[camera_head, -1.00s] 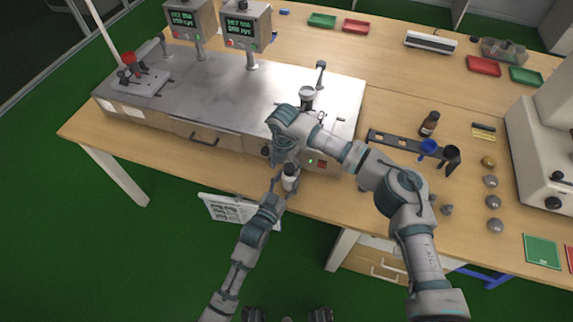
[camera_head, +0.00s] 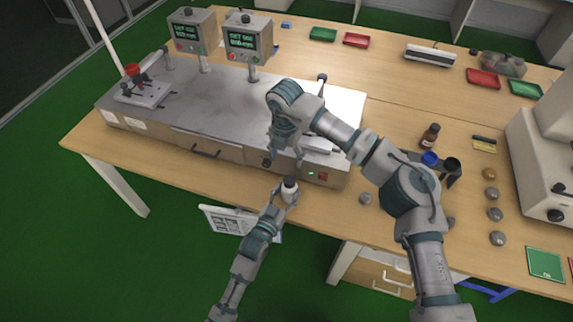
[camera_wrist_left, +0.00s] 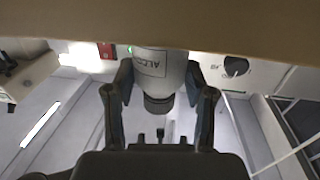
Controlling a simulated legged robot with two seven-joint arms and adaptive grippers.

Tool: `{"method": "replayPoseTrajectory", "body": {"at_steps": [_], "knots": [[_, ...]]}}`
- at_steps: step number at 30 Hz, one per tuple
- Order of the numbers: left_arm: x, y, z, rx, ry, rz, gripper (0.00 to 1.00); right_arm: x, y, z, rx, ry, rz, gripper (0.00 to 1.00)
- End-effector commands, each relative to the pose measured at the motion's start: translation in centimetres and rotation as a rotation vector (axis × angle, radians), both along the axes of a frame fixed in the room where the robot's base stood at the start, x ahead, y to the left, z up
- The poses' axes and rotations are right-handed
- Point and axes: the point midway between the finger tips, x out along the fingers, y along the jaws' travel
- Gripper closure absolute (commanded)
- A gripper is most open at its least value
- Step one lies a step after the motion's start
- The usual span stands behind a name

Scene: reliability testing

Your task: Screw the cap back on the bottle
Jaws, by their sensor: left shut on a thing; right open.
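The white bottle (camera_head: 290,192) is held upright by my left gripper (camera_head: 288,196) near the front edge of the table. In the left wrist view the bottle (camera_wrist_left: 160,66), with dark lettering, appears upside down between the two fingers. A dark cap (camera_head: 289,182) sits on the bottle's mouth; it also shows in the left wrist view (camera_wrist_left: 159,103). I cannot tell how tight it is. My right gripper (camera_head: 285,156) is open above and slightly behind the bottle, apart from the cap, with its fingers pointing down.
A metal-topped machine (camera_head: 205,105) with two display boxes stands behind the grippers. A brown bottle (camera_head: 430,136), a dark holder with a blue cup (camera_head: 430,159) and several metal knobs lie to the right.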

Motion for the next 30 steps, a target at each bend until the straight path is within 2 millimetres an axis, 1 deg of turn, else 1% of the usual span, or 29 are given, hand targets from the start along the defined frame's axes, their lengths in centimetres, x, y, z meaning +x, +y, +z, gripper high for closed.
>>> {"method": "replayPoseTrajectory", "body": {"at_steps": [1,4,12,13,14,15,16,26,29,30], "knots": [[0.0,0.0,0.1,-0.001,-0.002,0.0,1.0,0.0,0.0,0.4,0.0,0.0,0.0,0.33],[0.0,0.0,0.1,-0.001,-0.002,0.0,1.0,0.0,0.0,0.8,-0.001,0.001,0.0,0.33],[0.0,0.0,0.1,-0.001,-0.002,0.0,1.0,0.0,0.0,0.9,-0.001,0.001,0.0,0.33],[0.0,0.0,0.1,-0.001,-0.002,0.0,0.38,0.0,0.0,0.9,-0.001,0.001,0.0,0.33],[0.0,0.0,0.1,-0.001,-0.002,0.0,0.31,0.0,0.0,0.9,-0.001,0.001,0.0,0.33],[0.0,0.0,0.1,0.0,-0.001,0.0,0.21,0.0,0.0,0.9,-0.001,0.001,-0.001,0.33],[0.0,0.0,0.0,0.0,-0.001,0.0,0.17,0.0,0.0,0.9,-0.001,0.001,-0.001,0.33],[-0.1,0.1,0.0,0.0,0.0,0.0,0.17,0.0,0.0,0.9,-0.001,0.001,-0.001,0.33],[-0.8,0.4,0.0,0.0,0.0,0.0,0.17,0.0,0.0,0.9,-0.001,0.001,-0.001,0.33],[-1.3,0.7,-0.1,0.0,0.001,0.001,0.17,0.0,0.0,0.9,-0.001,0.001,-0.001,0.33]]}}
